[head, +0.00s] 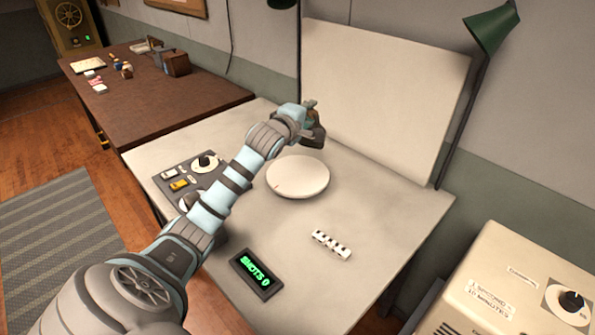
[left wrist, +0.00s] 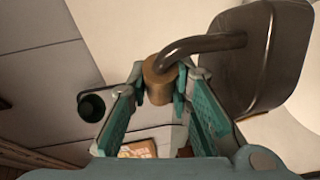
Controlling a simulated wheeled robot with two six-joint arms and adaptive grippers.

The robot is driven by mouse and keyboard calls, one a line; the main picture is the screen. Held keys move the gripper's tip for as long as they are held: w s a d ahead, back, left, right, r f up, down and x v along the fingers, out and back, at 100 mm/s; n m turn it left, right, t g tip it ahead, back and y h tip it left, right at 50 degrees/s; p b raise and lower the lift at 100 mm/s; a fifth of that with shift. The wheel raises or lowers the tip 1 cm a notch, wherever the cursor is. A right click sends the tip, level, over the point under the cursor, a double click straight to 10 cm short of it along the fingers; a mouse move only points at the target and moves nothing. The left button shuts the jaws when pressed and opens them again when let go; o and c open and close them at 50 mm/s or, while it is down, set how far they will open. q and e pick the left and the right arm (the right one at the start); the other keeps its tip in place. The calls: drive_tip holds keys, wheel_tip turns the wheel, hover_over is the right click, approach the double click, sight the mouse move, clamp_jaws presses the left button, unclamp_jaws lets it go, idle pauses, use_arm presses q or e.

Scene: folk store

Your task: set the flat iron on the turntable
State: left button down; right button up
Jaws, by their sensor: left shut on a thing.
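The flat iron is a dark metal block (head: 314,138) with a bent bar and a tan grip. In the left wrist view its dark body (left wrist: 262,58) fills the upper right, and the tan grip (left wrist: 158,86) sits between my fingers. My left gripper (head: 309,113) is shut on that grip, with the iron hanging beside it. The turntable (head: 298,177) is a round pale disc on the table, and looks empty. In the head view the iron shows just above the disc's far right edge; its exact height is unclear. My right gripper is out of view.
A white backdrop board (head: 385,95) stands behind the turntable. A control panel with a dial (head: 205,162) lies left, partly behind my arm. A green lamp (head: 492,30) stands right.

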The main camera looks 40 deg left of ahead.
use_arm(q)
drive_tip(key=a+r+n+y, duration=0.1)
drive_tip(key=a+r, duration=0.1)
drive_tip(key=w+a+r+n+g+y, duration=0.1)
drive_tip(key=a+r+y, duration=0.1)
drive_tip(key=shift+r, duration=0.15)
drive_tip(key=shift+a+n, duration=0.15)
drive_tip(key=shift+n, duration=0.15)
wheel_tip(320, 180, down, 20)
drive_tip(key=b, duration=0.2)
drive_tip(key=shift+s+r+b, duration=0.15)
drive_tip(key=shift+r+b, duration=0.05)
drive_tip(key=shift+b, duration=0.2)
drive_tip(key=c, duration=1.8)
unclamp_jaws()
drive_tip(key=shift+f, duration=0.15)
drive_tip(key=o, duration=0.3)
drive_tip(key=shift+s, duration=0.1)
drive_tip(key=shift+o, duration=0.2)
